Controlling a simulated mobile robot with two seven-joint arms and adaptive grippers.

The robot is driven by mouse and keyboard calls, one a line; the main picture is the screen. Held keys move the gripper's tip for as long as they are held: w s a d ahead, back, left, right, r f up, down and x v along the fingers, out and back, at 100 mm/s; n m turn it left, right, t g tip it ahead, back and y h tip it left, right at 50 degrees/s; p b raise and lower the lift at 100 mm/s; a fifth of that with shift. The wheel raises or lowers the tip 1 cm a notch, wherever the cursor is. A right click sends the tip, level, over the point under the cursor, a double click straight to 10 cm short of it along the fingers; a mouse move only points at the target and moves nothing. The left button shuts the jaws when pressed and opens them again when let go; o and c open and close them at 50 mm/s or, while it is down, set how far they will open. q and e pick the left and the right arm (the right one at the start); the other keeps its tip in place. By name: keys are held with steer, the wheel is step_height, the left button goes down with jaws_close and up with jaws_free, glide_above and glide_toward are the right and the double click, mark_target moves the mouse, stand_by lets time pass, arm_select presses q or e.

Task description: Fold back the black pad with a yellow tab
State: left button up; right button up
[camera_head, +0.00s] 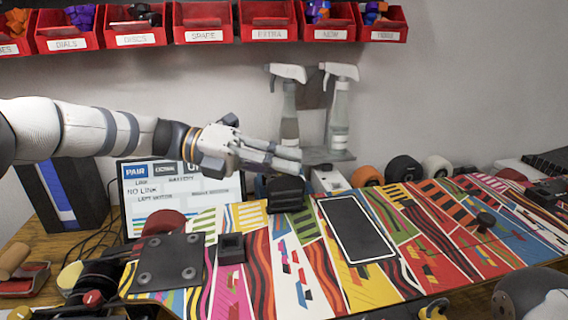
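A flat black rectangular pad (355,228) with a pale border lies on the patterned board (320,290), right of the middle. I cannot make out a yellow tab on it; yellow stripes of the board print run around it. A black square plate (168,262) with several bolts lies at the board's left end, with some yellow by its lower left edge. My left gripper (300,161) is in the air above the back of the board, pointing right, apart from both. Its fingers look close together and nothing shows between them. My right gripper is out of view.
A small black block (231,248) stands beside the plate, and a black knob (485,221) stands at the right. A screen (180,195), wheels (405,170) and spray bottles (340,110) are behind. Red bins (204,22) hang above. Part of my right arm shows at lower right.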

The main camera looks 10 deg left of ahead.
arm_select(q)
steer(key=shift+o, duration=0.2)
steer(key=shift+w+f, duration=0.1)
steer(key=shift+f, duration=0.2)
steer(key=shift+r, duration=0.2)
steer(key=a+r, duration=0.2)
steer(key=a, duration=0.9)
steer(key=shift+w+a, duration=0.15)
steer(key=shift+a, duration=0.25)
steer(key=shift+f, duration=0.1)
